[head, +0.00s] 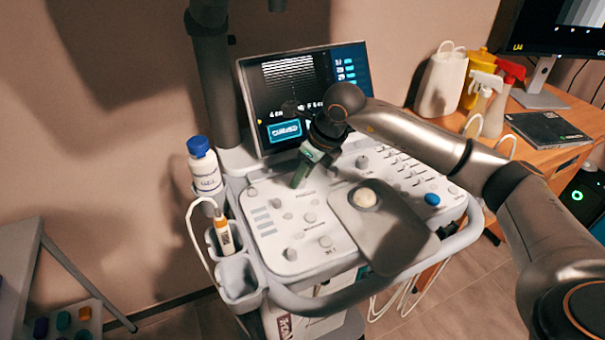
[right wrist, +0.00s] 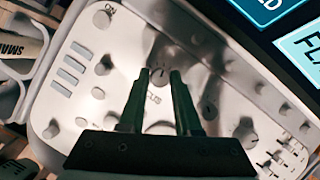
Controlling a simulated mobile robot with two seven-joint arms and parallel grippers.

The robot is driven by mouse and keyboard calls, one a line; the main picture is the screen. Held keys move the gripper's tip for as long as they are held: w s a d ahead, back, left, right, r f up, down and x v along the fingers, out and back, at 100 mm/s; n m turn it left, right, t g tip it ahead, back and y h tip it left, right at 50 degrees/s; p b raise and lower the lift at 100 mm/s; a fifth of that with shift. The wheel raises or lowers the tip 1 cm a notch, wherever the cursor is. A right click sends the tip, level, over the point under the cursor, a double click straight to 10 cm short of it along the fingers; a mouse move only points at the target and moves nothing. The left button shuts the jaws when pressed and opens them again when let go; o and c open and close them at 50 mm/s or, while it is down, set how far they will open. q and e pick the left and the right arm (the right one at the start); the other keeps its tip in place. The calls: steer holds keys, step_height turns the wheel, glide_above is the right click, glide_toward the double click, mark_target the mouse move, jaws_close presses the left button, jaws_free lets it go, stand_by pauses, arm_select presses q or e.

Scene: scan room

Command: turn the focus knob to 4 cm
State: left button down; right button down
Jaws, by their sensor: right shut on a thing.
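The ultrasound console (head: 275,240) stands in the middle of the head view, its panel covered with knobs and buttons. My right gripper (head: 297,183) reaches down to the panel's upper part, below the screen. In the right wrist view its two dark fingers (right wrist: 160,78) are shut on the focus knob (right wrist: 160,74), one on each side. The lettering beside the knob is partly covered, with "CUS" legible. The knob is hidden behind the gripper in the head view. The screen (head: 290,75) shows small text that seems to include "4 cm" and "F 6 cm", partly covered by my arm. My left gripper is out of view.
Other knobs (head: 310,217) lie close around the gripper. A white bottle with a blue cap (head: 204,168) and a holder with a probe (head: 223,235) are at the console's left. A trackball (head: 365,198) is at front right. Spray bottles (head: 485,100) stand on a wooden desk.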

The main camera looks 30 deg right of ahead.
steer(key=c, duration=0.6)
jaws_free()
steer(key=shift+r, duration=0.1)
steer(key=v, duration=1.2)
steer(key=shift+r, duration=0.15)
steer(key=shift+s+d, duration=0.1)
